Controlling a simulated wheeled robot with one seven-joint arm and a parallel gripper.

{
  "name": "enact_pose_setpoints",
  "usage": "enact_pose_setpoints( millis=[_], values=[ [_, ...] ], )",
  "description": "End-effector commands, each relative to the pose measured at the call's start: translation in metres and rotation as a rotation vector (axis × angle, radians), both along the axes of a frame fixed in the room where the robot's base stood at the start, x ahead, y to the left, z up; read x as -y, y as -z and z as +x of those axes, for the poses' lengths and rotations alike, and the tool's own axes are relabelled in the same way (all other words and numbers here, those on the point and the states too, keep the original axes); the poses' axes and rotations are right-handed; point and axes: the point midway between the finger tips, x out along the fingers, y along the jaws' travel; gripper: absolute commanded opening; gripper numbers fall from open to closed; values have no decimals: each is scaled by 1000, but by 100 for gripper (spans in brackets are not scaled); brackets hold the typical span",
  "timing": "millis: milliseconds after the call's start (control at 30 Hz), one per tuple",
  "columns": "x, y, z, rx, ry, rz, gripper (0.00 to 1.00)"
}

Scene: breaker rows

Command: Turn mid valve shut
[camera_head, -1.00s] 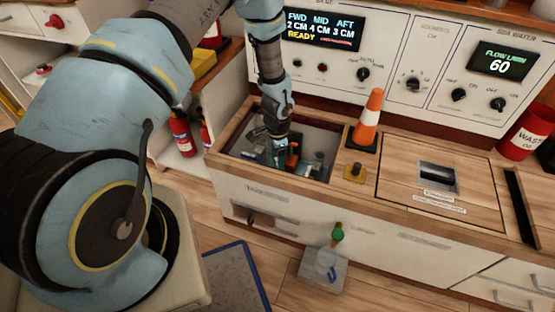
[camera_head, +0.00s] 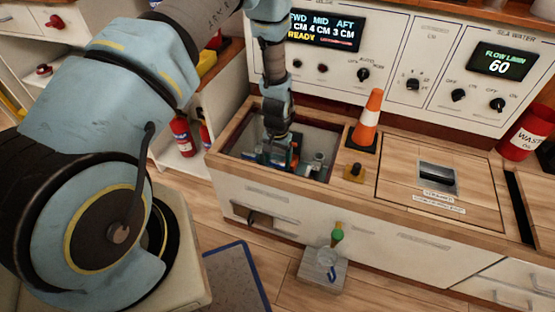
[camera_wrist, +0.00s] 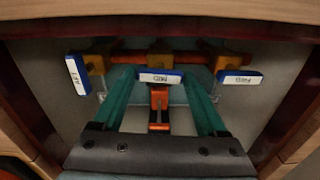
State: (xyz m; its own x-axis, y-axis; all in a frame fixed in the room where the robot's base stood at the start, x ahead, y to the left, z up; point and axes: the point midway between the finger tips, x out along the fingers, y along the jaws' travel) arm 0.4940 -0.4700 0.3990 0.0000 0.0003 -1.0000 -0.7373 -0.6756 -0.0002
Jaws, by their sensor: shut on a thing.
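The mid valve handle (camera_wrist: 160,79), a blue lever with a white MID label, lies crosswise in the wrist view. My gripper (camera_wrist: 159,74) has its green fingers at the two ends of this handle and is shut on it. The AFT handle (camera_wrist: 77,76) is at the left, pointing mostly lengthwise in the picture. The third handle (camera_wrist: 238,77), at the right, lies crosswise like the mid one. In the head view my gripper (camera_head: 277,158) is down inside the open well (camera_head: 235,148), and the mid handle is hard to make out there.
Wooden rims (camera_head: 275,183) enclose the well closely. The display (camera_head: 323,30) on the panel behind is partly covered by my arm. An orange pipe (camera_wrist: 127,57) runs behind the handles.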

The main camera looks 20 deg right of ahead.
Motion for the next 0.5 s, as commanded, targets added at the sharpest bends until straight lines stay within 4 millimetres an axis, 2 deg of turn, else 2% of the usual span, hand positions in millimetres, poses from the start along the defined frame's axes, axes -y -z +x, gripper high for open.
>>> enact_pose_setpoints(
  millis=[500],
  values=[
    [0, 0, 0, 0, -97, 0, 19]
  ],
)
